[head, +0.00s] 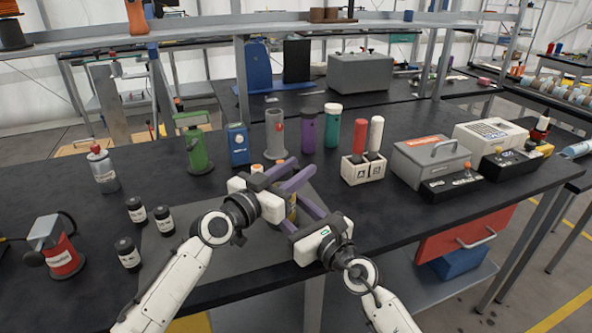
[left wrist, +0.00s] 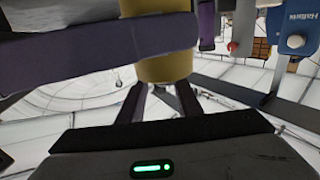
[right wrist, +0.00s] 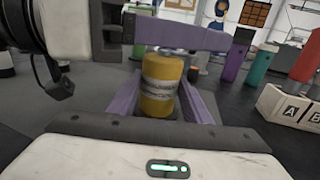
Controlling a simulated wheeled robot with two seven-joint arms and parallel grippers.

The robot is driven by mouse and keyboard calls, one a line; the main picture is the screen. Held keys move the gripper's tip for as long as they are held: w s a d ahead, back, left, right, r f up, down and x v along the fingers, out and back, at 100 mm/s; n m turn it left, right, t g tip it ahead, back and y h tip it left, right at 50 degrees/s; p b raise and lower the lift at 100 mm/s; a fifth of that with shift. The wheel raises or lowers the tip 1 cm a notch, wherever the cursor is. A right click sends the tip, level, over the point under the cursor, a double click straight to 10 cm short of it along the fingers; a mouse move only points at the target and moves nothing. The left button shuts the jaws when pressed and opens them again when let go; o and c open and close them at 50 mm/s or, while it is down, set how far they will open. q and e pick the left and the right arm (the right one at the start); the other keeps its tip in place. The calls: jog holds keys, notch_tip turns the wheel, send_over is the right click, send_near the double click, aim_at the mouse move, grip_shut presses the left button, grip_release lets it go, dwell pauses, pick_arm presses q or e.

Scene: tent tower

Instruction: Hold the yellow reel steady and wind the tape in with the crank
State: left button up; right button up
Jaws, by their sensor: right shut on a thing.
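The yellow reel (right wrist: 160,84) stands between my right gripper's purple fingers in the right wrist view, with a worn grey band around it. My right gripper (head: 302,209) is shut on the reel. In the head view only a sliver of the yellow reel (head: 293,207) shows behind the fingers. My left gripper (head: 290,173) is above and beside it, its purple fingers apart with nothing clearly held. In the left wrist view, which looks upside down, the yellow reel (left wrist: 165,66) lies beyond the left fingers and partly behind a purple finger. I cannot make out the crank or the tape.
Behind the grippers stand a green tool (head: 195,150), a blue device (head: 238,144), a grey cylinder (head: 275,134) and a purple cylinder (head: 308,131). A white A/B holder (head: 362,170) is to the right. Black jars (head: 163,220) stand left.

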pick_arm(q)
grip_shut()
jog(key=shift+s+d+f+m+g+h, duration=0.1)
jog(key=shift+s+m+g+h, duration=0.05)
jog(key=shift+m+g+h, duration=0.8)
jog(key=shift+s+d+m+g+h, duration=0.15)
jog(key=shift+s+m+g+h, duration=0.15)
jog(key=shift+m+g+h, duration=0.35)
grip_release()
